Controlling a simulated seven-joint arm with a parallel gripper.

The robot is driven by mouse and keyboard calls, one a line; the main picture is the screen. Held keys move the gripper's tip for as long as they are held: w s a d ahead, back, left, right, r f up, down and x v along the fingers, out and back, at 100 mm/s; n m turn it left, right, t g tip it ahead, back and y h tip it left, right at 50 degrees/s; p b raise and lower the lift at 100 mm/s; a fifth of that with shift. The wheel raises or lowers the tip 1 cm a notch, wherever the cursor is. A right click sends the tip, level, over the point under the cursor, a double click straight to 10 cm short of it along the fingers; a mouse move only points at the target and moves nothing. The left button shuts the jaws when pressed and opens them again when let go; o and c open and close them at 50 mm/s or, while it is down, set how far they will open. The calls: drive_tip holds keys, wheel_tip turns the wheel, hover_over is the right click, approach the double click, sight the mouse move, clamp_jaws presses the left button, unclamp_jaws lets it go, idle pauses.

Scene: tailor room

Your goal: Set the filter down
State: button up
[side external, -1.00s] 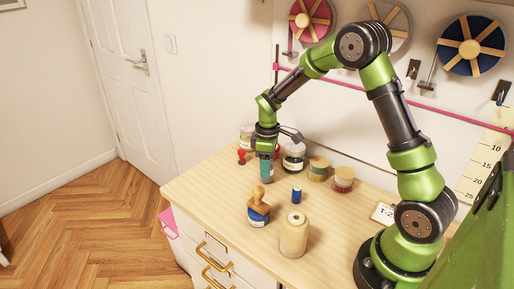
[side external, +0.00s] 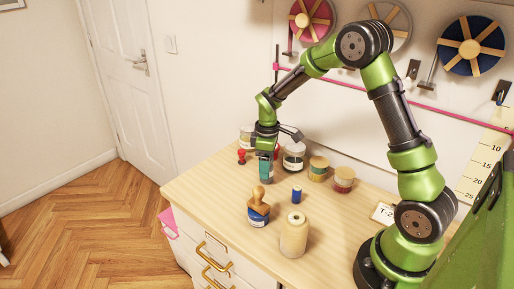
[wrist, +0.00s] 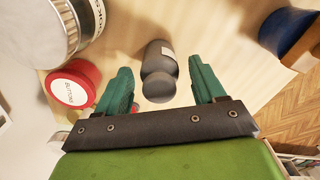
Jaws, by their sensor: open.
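My gripper (wrist: 163,88) is open above the wooden table, its two green fingers spread. Between the fingers in the wrist view is a dark grey, bottle-shaped thing (wrist: 158,72) with a narrower rounded end and a small pale label. I take it to be the filter; no marking I can read confirms this. Gaps show between it and both fingers. In the side view my gripper (side external: 266,168) is low at the table's far left part, and its finger hides most or all of the grey thing.
A red-lidded buttons jar (wrist: 74,84) is close beside the left finger in the wrist view. Clear jars (side external: 294,157) and small tins (side external: 318,169) stand behind. A wooden-handled stamp (side external: 258,208), blue spool (side external: 296,193) and cream thread cone (side external: 294,236) stand nearer the front. Bare table (side external: 215,183) lies left.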

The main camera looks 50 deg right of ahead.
wheel_tip(320, 180, up, 10)
drive_tip(key=shift+r, duration=0.7)
drive_tip(key=s+a+r+m+t+y, duration=0.1)
drive_tip(key=s+a+r+m+t, duration=0.2)
drive_tip(key=s+a, duration=0.3)
drive_tip(key=s+a+r+m+t+y, duration=0.1)
drive_tip(key=s+a+r+m+t, duration=0.3)
drive_tip(key=s, duration=0.8)
wheel_tip(320, 180, up, 2)
drive_tip(key=shift+s+a+r+m, duration=0.1)
drive_tip(key=shift+s+a+m, duration=0.2)
drive_tip(key=shift+a+m, duration=0.9)
